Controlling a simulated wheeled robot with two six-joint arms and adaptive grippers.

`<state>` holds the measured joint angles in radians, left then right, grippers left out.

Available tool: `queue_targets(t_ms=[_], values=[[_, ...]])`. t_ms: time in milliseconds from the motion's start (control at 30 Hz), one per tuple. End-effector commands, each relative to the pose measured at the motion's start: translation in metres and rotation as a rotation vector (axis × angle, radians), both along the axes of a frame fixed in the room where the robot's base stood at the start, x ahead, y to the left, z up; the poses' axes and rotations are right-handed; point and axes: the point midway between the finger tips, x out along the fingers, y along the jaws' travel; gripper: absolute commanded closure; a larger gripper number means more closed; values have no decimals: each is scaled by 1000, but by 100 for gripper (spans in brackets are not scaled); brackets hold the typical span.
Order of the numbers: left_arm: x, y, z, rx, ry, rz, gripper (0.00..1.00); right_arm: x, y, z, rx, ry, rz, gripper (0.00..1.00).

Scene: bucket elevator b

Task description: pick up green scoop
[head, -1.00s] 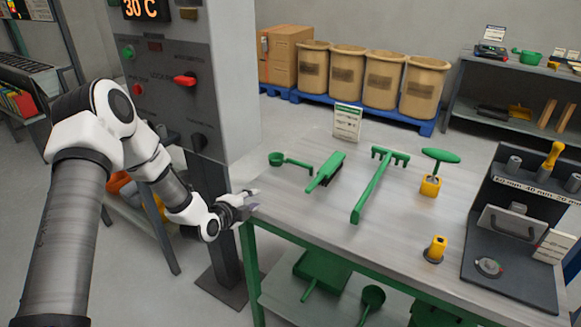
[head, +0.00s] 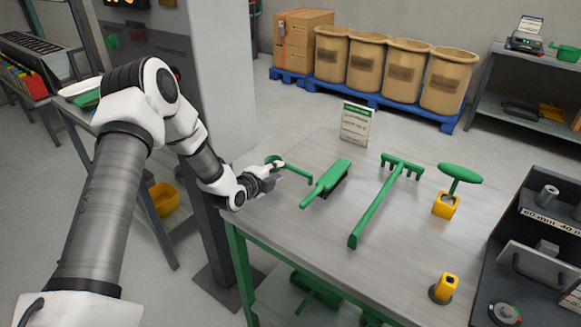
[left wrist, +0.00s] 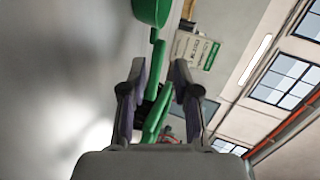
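The green scoop (head: 299,173) lies on the grey table near its left edge. Its handle points right, and my left gripper partly hides its cup. My left gripper (head: 279,177) is at the scoop, on the near side of the cup. In the left wrist view the scoop's round cup (left wrist: 152,10) is at the top. Its handle runs down towards the gap between the fingers of my open left gripper (left wrist: 157,75). I cannot tell whether the fingers touch the handle. My right gripper is not in view.
A green brush (head: 328,184), a green rake-like tool (head: 378,208) and a green T-handled tool (head: 460,174) lie or stand to the right. A sign (head: 356,124) stands behind. A grey machine column (head: 200,90) rises left of the table.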

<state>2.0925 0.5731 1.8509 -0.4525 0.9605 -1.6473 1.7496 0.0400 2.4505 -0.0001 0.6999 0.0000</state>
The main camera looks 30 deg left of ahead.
Motion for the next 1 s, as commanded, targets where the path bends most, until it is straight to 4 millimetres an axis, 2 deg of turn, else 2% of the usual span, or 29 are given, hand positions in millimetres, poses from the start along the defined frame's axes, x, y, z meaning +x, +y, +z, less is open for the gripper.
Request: queue_targets(t_ms=[200, 300, 467, 500, 567, 600, 1000], values=[[36, -3, -13, 4, 1, -4, 69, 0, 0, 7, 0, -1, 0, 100], [43, -3, -16, 2, 1, -2, 69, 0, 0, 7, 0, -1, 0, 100], [44, -3, -17, 0, 1, -1, 69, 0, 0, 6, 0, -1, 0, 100], [44, -3, -16, 0, 1, -1, 76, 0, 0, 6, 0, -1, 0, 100], [44, -3, -16, 0, 1, -1, 98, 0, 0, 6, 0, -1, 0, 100], [43, -3, -16, 0, 1, -1, 100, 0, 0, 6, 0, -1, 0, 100], [43, -3, -15, -1, 2, 0, 100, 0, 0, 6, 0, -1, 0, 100]])
